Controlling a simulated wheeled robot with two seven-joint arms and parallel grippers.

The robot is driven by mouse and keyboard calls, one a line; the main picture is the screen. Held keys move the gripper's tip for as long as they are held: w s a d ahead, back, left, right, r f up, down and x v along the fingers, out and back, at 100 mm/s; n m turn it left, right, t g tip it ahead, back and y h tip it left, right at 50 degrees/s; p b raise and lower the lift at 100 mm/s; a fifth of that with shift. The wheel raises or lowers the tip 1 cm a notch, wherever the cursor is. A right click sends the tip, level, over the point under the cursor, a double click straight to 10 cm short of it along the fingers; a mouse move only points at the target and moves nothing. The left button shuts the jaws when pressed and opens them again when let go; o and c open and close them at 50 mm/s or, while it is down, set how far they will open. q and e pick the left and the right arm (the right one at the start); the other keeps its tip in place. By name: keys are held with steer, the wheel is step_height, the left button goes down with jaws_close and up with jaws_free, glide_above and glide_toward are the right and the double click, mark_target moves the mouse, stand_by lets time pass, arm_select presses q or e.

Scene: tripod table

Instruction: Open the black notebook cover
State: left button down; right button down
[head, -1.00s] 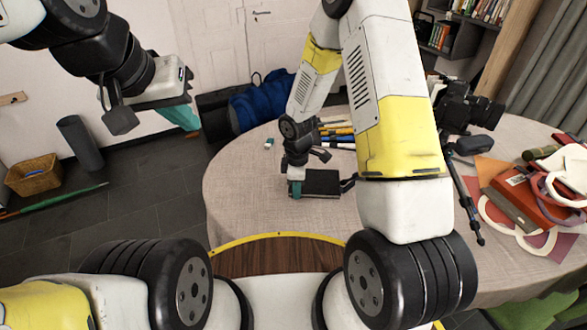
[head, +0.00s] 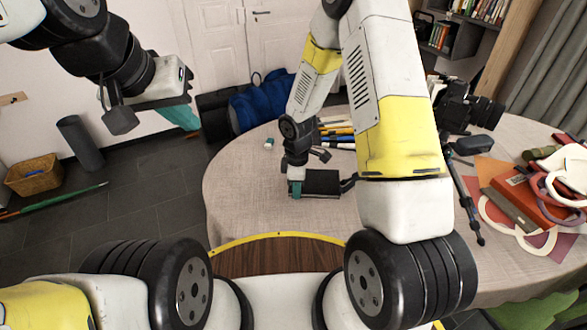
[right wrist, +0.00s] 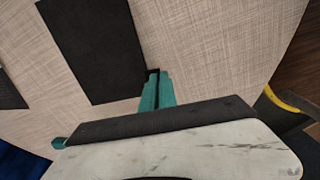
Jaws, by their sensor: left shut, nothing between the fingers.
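The black notebook (head: 322,182) lies on the round table, its cover looking flat and closed. It also shows in the right wrist view as a dark rectangle (right wrist: 95,45). My right gripper (head: 296,190) is at the notebook's left side in the head view. My left gripper (head: 186,118) is shut and empty, raised over the floor left of the table.
Pens and pencils (head: 338,133) lie behind the notebook, with a small eraser-like block (head: 269,142) to their left. The tablecloth (head: 240,185) left of the notebook is clear.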

steer(key=shift+r, duration=0.1)
stand_by(0.4)
steer(key=shift+w+d+r+g, duration=0.1)
steer(key=shift+w+r+g, duration=0.15)
steer(key=shift+r+g, duration=0.25)
steer(key=shift+w+d+r+g, duration=0.1)
steer(key=shift+w+r+g, duration=0.1)
steer(key=shift+r+g, duration=0.25)
steer(key=r, duration=0.1)
steer(key=w+r+g, duration=0.1)
steer(key=shift+w+r, duration=0.1)
steer(key=shift+r, duration=0.2)
steer(key=shift+w+d+r, duration=0.15)
steer(key=shift+w+r, duration=1.1)
steer(key=shift+r, duration=0.1)
